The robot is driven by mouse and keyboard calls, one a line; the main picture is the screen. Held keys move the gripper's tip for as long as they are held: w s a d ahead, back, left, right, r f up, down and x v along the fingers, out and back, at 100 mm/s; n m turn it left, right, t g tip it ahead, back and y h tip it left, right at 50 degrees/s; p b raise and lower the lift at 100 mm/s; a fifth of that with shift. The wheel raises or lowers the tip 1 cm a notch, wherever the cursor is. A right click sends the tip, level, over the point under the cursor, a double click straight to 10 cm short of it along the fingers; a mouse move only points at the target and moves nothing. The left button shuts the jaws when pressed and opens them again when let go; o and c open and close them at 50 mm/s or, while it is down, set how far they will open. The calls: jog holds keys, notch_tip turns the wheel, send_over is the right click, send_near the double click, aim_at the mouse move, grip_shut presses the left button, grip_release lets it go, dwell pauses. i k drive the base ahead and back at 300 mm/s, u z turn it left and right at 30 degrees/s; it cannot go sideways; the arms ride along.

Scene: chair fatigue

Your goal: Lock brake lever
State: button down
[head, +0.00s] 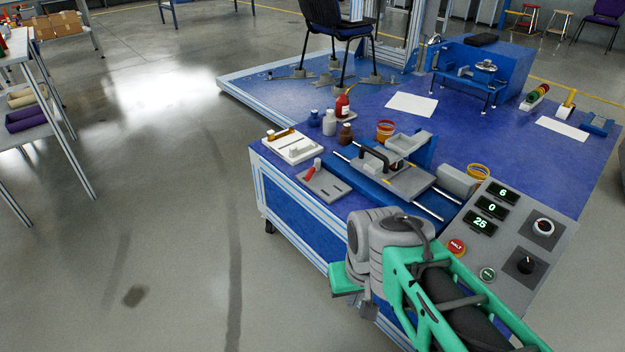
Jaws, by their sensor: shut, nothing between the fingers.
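A short lever with a red grip (311,170) stands tilted on a grey slotted plate (330,189) at the bench's front left corner. It looks like the brake lever; no label can be read. A black bar handle (374,157) sits on the grey sliding carriage (410,183) to its right. My gripper (347,281) hangs below my grey wrist at the bench's front edge, nearer the camera than the lever and to its right. It is shut and empty, clear of the lever. Its fingertips are small and partly hidden by my arm.
The control panel (503,278) with displays, a red HALT button (456,248) and knobs is right of my arm. Small bottles (329,122) and a white tray (292,146) stand behind the lever. A chair (340,30) stands farther back. The floor at left is open.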

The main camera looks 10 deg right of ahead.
aim_at(312, 170)
jog(key=k, duration=0.65)
jog(key=u, duration=0.55)
jog(key=i, duration=1.3)
jog(key=u, duration=0.4)
